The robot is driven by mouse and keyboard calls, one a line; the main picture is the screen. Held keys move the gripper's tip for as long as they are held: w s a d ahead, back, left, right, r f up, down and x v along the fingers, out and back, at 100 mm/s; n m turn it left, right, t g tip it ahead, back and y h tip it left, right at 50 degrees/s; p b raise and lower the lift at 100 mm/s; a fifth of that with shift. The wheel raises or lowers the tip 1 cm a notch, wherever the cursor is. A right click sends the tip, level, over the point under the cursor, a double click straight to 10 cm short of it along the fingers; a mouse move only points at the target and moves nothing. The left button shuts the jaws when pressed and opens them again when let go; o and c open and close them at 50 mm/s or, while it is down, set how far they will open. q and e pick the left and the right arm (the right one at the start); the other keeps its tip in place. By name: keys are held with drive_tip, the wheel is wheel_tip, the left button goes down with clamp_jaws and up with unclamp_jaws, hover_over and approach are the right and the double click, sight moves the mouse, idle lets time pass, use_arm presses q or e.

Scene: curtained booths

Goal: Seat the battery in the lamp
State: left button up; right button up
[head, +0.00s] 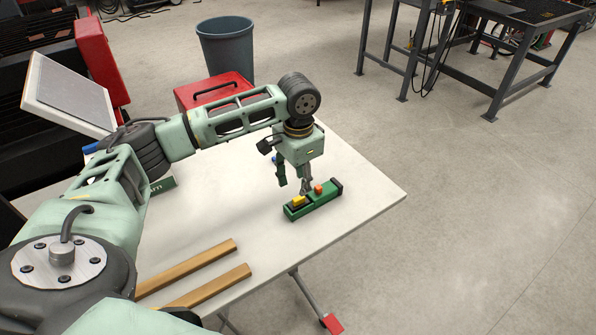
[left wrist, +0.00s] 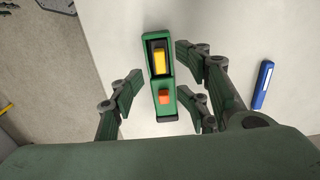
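The green lamp (head: 325,201) lies on the white table near its right edge; it also shows in the left wrist view (left wrist: 171,112). A yellow block, seemingly the battery (head: 298,201), is in the lamp's dark recess, also seen in the left wrist view (left wrist: 160,60). How deep it sits I cannot tell. An orange block (left wrist: 165,97) is on the lamp's other half. My left gripper (head: 295,183) points down above the lamp. Its fingers are spread on both sides of the lamp in the left wrist view (left wrist: 160,92), holding nothing. My right gripper is not in view.
A blue and white object (left wrist: 263,85) lies right of the lamp in the left wrist view. Two wooden strips (head: 190,268) lie at the table's front. A red toolbox (head: 205,92) is at the back; a grey bin (head: 226,50) stands beyond. The table around the lamp is mostly bare.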

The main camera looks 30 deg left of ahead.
sight(298, 198)
use_arm(q)
drive_tip(key=shift+r+b, duration=0.35)
drive_tip(key=shift+r, duration=2.2)
